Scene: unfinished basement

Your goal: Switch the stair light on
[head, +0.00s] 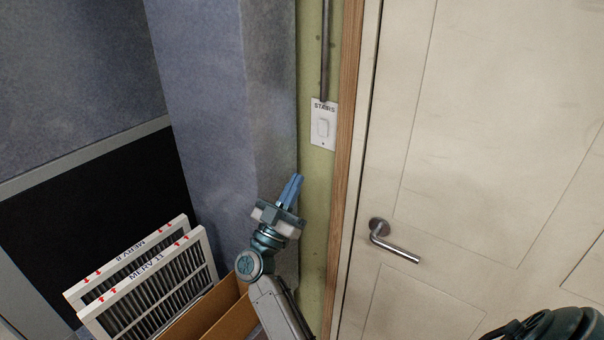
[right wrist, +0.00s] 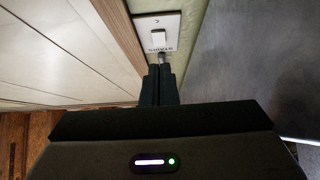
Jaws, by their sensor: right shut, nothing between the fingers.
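The stair light switch is a white rocker (head: 323,128) on a white wall plate (head: 318,143) labelled STAIRS, on the narrow yellow-green wall strip left of the door frame. I cannot tell which way the rocker is tipped. My right gripper (head: 291,190) is shut and empty, its blue fingers appearing below and left of the plate in the head view. In the right wrist view the plate (right wrist: 143,26) appears upside down, with its rocker (right wrist: 158,38) just beyond the shut fingertips (right wrist: 160,70). Contact cannot be made out. My left gripper is not in view.
A cream door (head: 480,130) with a metal lever handle (head: 395,241) is at the right. A grey-blue surface (head: 215,90) stands at the left. Air filters (head: 150,290) stand in a cardboard box (head: 215,318) at the lower left. A conduit (head: 325,50) runs above the plate.

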